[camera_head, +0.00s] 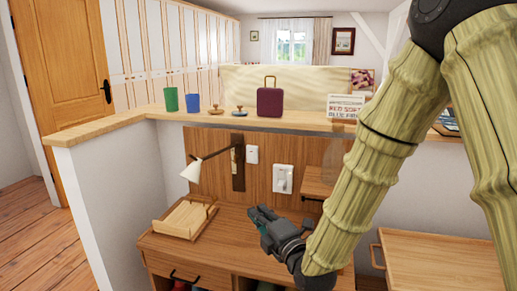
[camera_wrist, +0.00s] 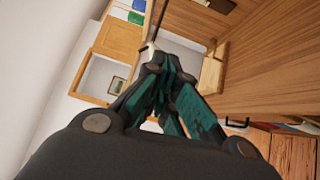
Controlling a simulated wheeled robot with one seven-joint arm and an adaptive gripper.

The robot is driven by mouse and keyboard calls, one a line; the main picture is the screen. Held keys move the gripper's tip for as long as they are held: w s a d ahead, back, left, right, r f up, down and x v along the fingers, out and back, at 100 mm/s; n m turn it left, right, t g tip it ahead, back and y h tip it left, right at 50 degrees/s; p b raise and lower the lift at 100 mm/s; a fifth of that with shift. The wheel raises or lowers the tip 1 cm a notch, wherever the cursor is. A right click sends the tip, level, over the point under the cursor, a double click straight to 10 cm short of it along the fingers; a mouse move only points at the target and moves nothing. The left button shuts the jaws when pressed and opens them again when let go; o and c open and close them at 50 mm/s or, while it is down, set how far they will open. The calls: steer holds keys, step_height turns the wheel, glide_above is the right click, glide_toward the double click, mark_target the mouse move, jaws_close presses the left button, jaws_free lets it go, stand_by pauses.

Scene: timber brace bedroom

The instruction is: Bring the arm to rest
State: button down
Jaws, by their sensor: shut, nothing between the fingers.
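My arm (camera_head: 375,145) reaches down from the upper right in the head view, with bamboo-like links. My gripper (camera_head: 262,216) hangs above the desk (camera_head: 228,238), in front of the wood back panel. In the wrist view my gripper (camera_wrist: 160,68) has its dark and teal fingers drawn together at the tips. It is shut and empty, touching nothing that I can see.
A wooden tray (camera_head: 184,218) and a wall lamp (camera_head: 191,171) are left of my gripper. A switch (camera_head: 283,179) is on the panel behind. The ledge (camera_head: 240,121) holds a green cup (camera_head: 171,99), blue cup (camera_head: 192,103), stamps, maroon case (camera_head: 269,102) and sign (camera_head: 345,107).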

steer(key=s+d+f+m+g+h, duration=0.2)
steer(key=d+f+m, duration=0.15)
steer(key=f, duration=0.65)
steer(key=s+d+f+m+g+h, duration=0.2)
steer(key=d+f+m, duration=0.15)
steer(key=f, duration=0.55)
steer(key=s+d+f+m+g+h, duration=0.1)
steer(key=s+d+f+m+g, duration=0.25)
steer(key=s+f, duration=0.45)
steer(key=s+d+f+m+g+h, duration=0.25)
steer(key=s+f+m, duration=0.25)
steer(key=f, duration=0.6)
steer(key=s+d+f+m+g+h, duration=0.1)
steer(key=s+d+f+m+g, duration=0.35)
steer(key=s, duration=0.75)
steer(key=s+d+f+m+g+h, duration=0.1)
steer(key=s+d+f+m+g, duration=0.1)
steer(key=s+d+f+m, duration=0.65)
steer(key=s+a+r+n+p, duration=0.1)
steer(key=a+r+p, duration=0.1)
steer(key=r+p, duration=0.5)
steer(key=s+a+r+n+p, duration=0.1)
steer(key=s+r+n+p, duration=0.1)
steer(key=r+p, duration=0.5)
steer(key=shift+a+r, duration=0.35)
steer(key=shift+r, duration=0.3)
steer(key=shift+n, duration=0.25)
